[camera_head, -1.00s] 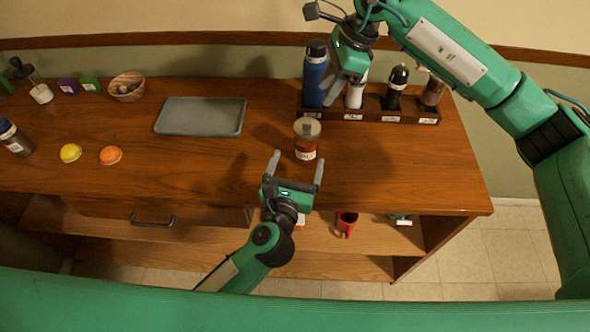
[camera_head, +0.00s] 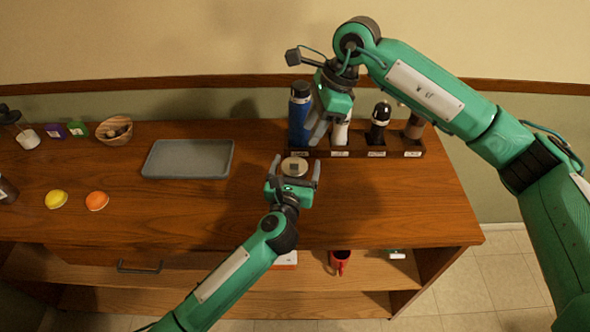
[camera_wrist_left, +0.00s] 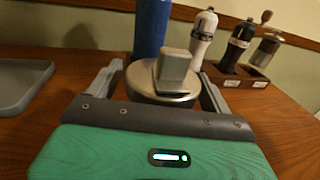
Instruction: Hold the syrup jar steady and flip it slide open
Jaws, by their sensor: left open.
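The syrup jar (camera_head: 295,164) stands on the counter, and in the head view its round metal lid shows beyond my left gripper (camera_head: 293,172). The left gripper is open, with one finger on each side of the jar. In the left wrist view the lid with its raised slide tab (camera_wrist_left: 172,68) is between the spread fingers of the gripper (camera_wrist_left: 160,88); the jar's body is hidden by the gripper. I cannot tell whether the fingers touch it. My right gripper (camera_head: 318,125) hangs above the counter near the blue bottle, its fingers seen edge-on.
A wooden rack (camera_head: 350,153) behind the jar holds a blue bottle (camera_head: 300,115) and several grinders and bottles. A grey tray (camera_head: 188,159) lies to the left. Yellow (camera_head: 56,199) and orange (camera_head: 97,201) lids lie farther left. The counter's right part is clear.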

